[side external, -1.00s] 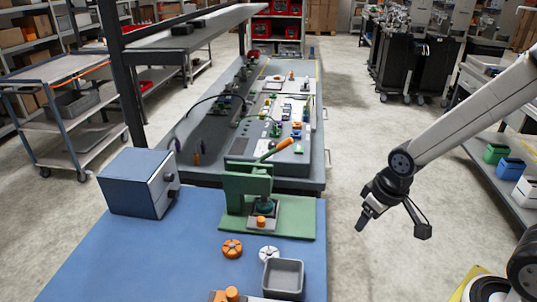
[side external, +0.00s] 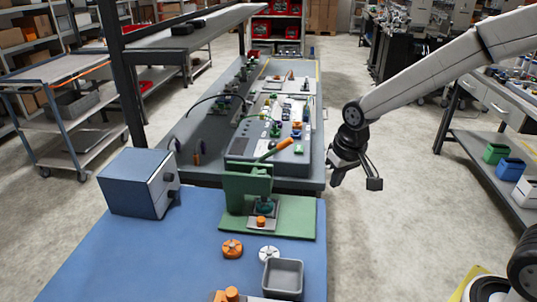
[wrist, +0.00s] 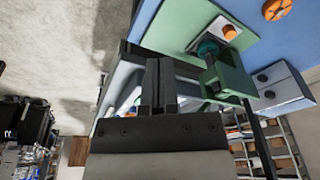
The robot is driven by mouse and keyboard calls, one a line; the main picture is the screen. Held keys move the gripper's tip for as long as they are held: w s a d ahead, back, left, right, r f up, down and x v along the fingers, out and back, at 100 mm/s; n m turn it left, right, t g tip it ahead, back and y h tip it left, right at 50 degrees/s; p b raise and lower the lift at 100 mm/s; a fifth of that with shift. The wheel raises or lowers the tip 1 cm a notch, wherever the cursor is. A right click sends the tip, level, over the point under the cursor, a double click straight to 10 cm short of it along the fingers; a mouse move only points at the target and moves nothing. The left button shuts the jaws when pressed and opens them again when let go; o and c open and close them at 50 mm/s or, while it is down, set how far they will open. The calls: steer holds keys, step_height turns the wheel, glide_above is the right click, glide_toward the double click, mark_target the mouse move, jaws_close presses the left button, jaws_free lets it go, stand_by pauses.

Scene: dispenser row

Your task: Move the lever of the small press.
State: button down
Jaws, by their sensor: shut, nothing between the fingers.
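The small press is a green frame (side external: 236,188) on a green base plate (side external: 295,218), standing on the blue table. Its lever (side external: 274,149) has an orange grip and slopes up to the right from the press top. An orange knob (side external: 261,221) sits at its front. In the wrist view the green press (wrist: 226,78) is right of the fingers; its lever cannot be made out there. My gripper (side external: 335,184) is shut and empty, in the air to the right of the press and apart from the lever. It also shows in the wrist view (wrist: 159,62).
A blue-grey box (side external: 135,184) stands left of the press. An orange disc (side external: 232,248), a white disc (side external: 269,254) and a grey bin (side external: 283,279) are in front. A long bench (side external: 205,150) with many small parts lies behind. Right of the table is open floor.

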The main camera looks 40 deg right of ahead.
mark_target(287, 140)
steer(key=w+r+m, duration=0.2)
steer(key=w+r, duration=0.3)
steer(key=w, duration=0.3)
steer(key=w+a+r+m+g, duration=0.1)
steer(key=w+r+m, duration=0.1)
steer(key=w+r, duration=0.4)
steer(key=shift+w+m+h, duration=0.3)
steer(key=shift+w, duration=0.8)
steer(key=shift+f, duration=0.15)
steer(key=shift+w+d+f, duration=0.1)
steer(key=shift+w+f, duration=0.05)
steer(key=shift+f, duration=1.55)
steer(key=shift+w+d+f, duration=0.1)
steer(key=shift+w+f, duration=0.05)
steer(key=shift+f, duration=1.5)
